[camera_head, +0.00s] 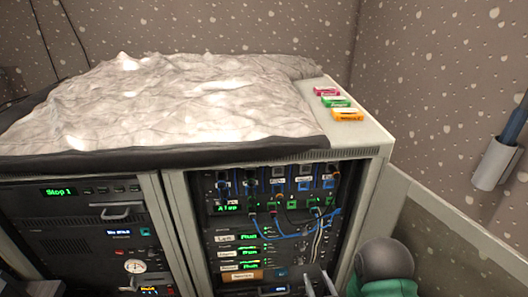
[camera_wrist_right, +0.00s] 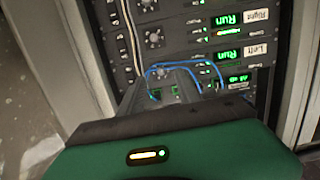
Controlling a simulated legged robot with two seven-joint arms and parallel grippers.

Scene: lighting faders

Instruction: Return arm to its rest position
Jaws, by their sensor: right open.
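My right gripper (camera_head: 319,278) shows at the bottom of the head view, with two thin grey fingers apart and nothing seen between them. It is in front of the lower part of the right rack (camera_head: 235,238). My green and dark right arm link (camera_head: 388,283) is to the right of the fingers. In the right wrist view the open gripper (camera_wrist_right: 195,88) has a dark finger on each side, with the rack face and blue cables beyond. Whether the fingertips touch the rack is unclear.
A row of labelled faders (camera_head: 277,184) and looped blue cables (camera_head: 290,233) are on the right rack. A left rack (camera_head: 80,235) stands beside it. A crumpled grey sheet (camera_head: 170,100) covers the top. Pink, green and orange labelled blocks (camera_head: 348,115) lie at the right edge.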

